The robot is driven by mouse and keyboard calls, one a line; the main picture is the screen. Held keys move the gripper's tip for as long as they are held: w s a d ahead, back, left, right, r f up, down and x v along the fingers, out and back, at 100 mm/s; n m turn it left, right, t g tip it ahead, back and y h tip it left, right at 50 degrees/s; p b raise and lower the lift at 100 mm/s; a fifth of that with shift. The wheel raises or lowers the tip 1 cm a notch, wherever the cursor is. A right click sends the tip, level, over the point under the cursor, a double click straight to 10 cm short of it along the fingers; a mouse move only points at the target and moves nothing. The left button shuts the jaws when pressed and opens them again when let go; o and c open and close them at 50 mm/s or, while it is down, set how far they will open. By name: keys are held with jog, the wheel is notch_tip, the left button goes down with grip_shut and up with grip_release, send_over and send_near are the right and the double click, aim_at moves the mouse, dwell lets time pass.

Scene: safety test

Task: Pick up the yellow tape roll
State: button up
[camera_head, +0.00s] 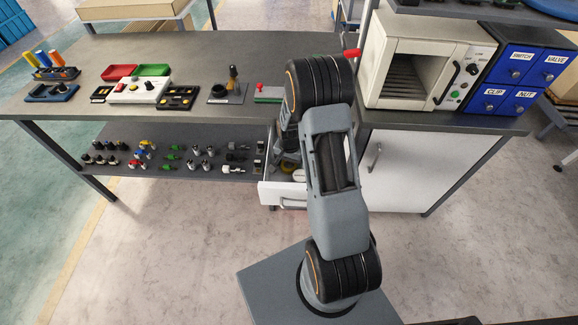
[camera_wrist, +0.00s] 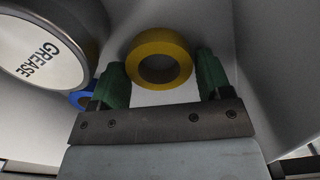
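The yellow tape roll (camera_wrist: 160,39) lies flat on a pale surface in the wrist view, its hole facing the camera. My gripper (camera_wrist: 160,66) is open, with one green finger at the left of the roll and one at the right. A narrow gap seems to show on the right side. I cannot tell whether the left finger touches the roll or how low the tips are. In the head view my arm reaches down to the open white drawer (camera_head: 283,196) under the bench and hides most of the gripper.
A large can marked GREASE (camera_wrist: 42,52) stands close left of the roll, with a blue ring (camera_wrist: 79,99) partly behind the left finger. Grey drawer walls rise close by at the right. The bench top (camera_head: 215,65) above holds an oven (camera_head: 408,75) and several parts.

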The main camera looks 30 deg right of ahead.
jog(key=c, duration=0.6)
